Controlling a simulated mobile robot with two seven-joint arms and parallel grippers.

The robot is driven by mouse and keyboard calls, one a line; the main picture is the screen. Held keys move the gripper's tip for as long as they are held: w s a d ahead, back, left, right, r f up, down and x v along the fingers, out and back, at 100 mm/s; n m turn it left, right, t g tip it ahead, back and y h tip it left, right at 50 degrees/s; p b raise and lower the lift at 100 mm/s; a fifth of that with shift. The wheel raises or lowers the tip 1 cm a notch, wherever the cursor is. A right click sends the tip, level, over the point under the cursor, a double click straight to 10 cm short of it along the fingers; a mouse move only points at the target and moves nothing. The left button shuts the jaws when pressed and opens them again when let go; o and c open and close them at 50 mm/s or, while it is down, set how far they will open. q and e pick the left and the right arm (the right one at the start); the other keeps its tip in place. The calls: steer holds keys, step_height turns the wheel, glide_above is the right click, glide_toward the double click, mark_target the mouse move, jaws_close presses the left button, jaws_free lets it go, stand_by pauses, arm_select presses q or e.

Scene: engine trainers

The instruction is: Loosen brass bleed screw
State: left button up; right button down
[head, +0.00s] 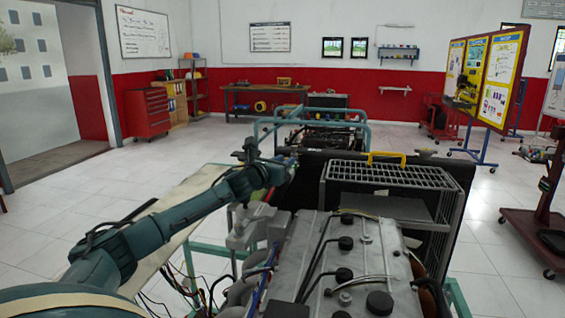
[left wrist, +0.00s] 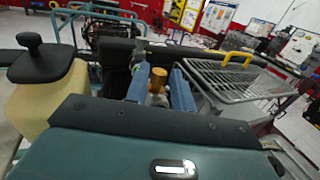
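My left gripper (head: 285,172) reaches over the back left part of the engine (head: 345,245) in the head view. In the left wrist view the gripper's two blue fingers (left wrist: 160,88) stand apart. A small brass-coloured piece, which looks like the bleed screw (left wrist: 157,82), shows between them. There seems to be a gap beside it, and I cannot tell whether either finger touches it. In the head view the screw cannot be made out behind my arm. My right gripper is in neither view.
A wire-mesh rack (head: 385,173) with a yellow handle (head: 386,155) stands right of my left gripper. A cream reservoir with a black cap (left wrist: 40,95) is close on the left in the wrist view. Another engine stand (head: 315,135) is behind.

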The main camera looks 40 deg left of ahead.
arm_select(q)
jaws_close()
